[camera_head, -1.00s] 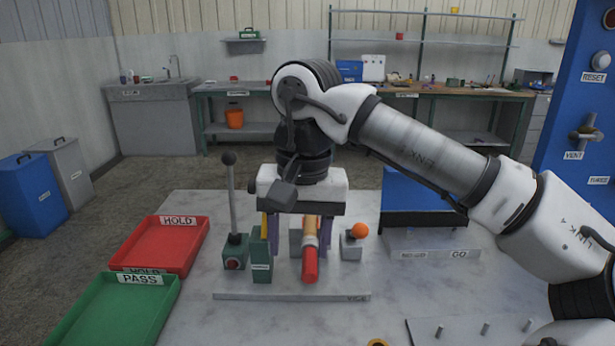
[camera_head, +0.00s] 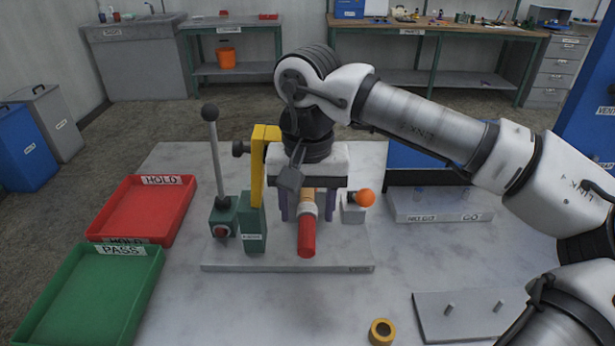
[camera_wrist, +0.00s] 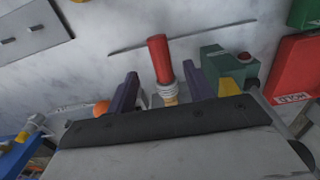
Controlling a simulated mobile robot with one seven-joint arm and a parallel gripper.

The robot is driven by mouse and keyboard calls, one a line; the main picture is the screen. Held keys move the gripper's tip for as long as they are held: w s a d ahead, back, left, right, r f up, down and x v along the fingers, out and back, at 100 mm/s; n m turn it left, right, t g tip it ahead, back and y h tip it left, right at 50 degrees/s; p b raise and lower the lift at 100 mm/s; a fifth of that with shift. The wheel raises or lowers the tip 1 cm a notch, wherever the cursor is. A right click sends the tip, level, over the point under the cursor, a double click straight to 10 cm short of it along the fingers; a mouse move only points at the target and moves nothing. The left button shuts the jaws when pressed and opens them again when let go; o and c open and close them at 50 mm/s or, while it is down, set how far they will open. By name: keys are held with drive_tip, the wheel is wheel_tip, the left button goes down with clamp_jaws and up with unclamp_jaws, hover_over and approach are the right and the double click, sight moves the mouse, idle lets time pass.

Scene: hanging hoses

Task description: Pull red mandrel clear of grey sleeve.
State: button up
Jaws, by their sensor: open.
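The red mandrel (camera_head: 307,238) sticks out toward the near side of the bench fixture, with a tan section (camera_head: 309,198) behind it. In the wrist view the red mandrel (camera_wrist: 158,58) meets a pale grey ribbed sleeve (camera_wrist: 165,90), with tan showing beyond it. My gripper (camera_head: 307,210) is above and behind the mandrel. Its purple fingers are open, one on each side of the sleeve and tan section, with gaps visible in the wrist view (camera_wrist: 168,78). Nothing is held. The back of the tan section is hidden under my gripper.
A black-knobbed lever (camera_head: 215,150), green block (camera_head: 252,228) and yellow arm (camera_head: 258,165) stand close left of my gripper. An orange ball knob (camera_head: 365,197) is close right. Red (camera_head: 118,225) and green (camera_head: 60,310) trays lie left.

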sight(307, 240)
drive_tip(key=shift+f, duration=3.1)
drive_tip(key=c, duration=1.1)
drive_tip(key=shift+s, duration=0.7)
drive_tip(key=shift+s+b, duration=0.4)
drive_tip(key=shift+s, duration=2.1)
drive_tip(key=shift+a, duration=0.1)
clamp_jaws()
drive_tip(key=shift+s+r+p, duration=0.85)
drive_tip(key=shift+s+r, duration=0.6)
drive_tip(key=shift+s, duration=0.05)
